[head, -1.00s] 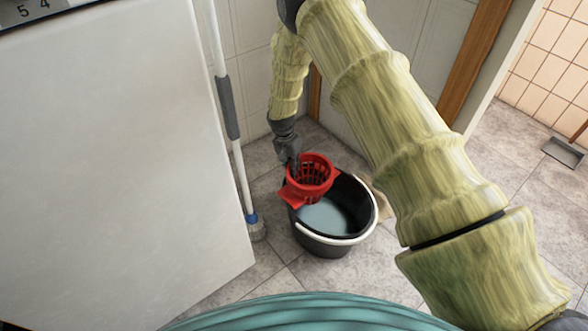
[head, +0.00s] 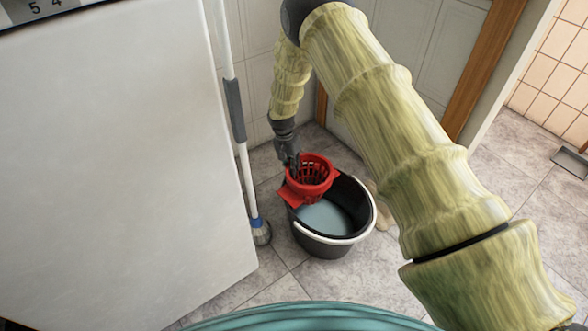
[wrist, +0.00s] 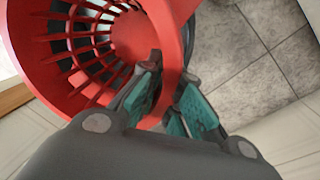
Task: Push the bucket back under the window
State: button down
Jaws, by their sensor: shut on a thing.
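A black bucket (head: 318,246) with a pale rim stands on the tiled floor, with greyish water inside. A red wringer basket (head: 312,172) sits at its far left rim. My gripper (head: 291,160) reaches down to the basket's far edge. In the wrist view my gripper (wrist: 170,98) has its teal-padded fingers on either side of the wall of the red basket (wrist: 45,70), shut on it. The fingertips are partly hidden in the head view. No window is in view.
A white appliance (head: 110,150) fills the left. A mop or broom (head: 240,130) stands between it and the bucket. Tiled walls and a wooden door frame (head: 484,65) lie behind. A dustpan (head: 572,160) lies at the far right. Floor is clear in front of the bucket.

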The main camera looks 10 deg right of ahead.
jog(key=shift+w+a+r+b, duration=0.15)
jog(key=shift+w+a, duration=0.15)
jog(key=shift+w, duration=0.25)
jog(key=shift+w+a+f+b, duration=0.15)
jog(key=shift+w+a, duration=0.1)
jog(key=shift+w, duration=0.3)
jog(key=shift+r, duration=0.15)
jog(key=c, duration=1.6)
grip_release()
jog(key=shift+a, duration=0.1)
jog(key=shift+o, duration=0.5)
jog(key=shift+s+f, duration=0.2)
jog(key=shift+f, duration=0.2)
jog(key=o, duration=1.5)
jog(key=shift+r, duration=0.2)
jog(key=shift+r, duration=0.15)
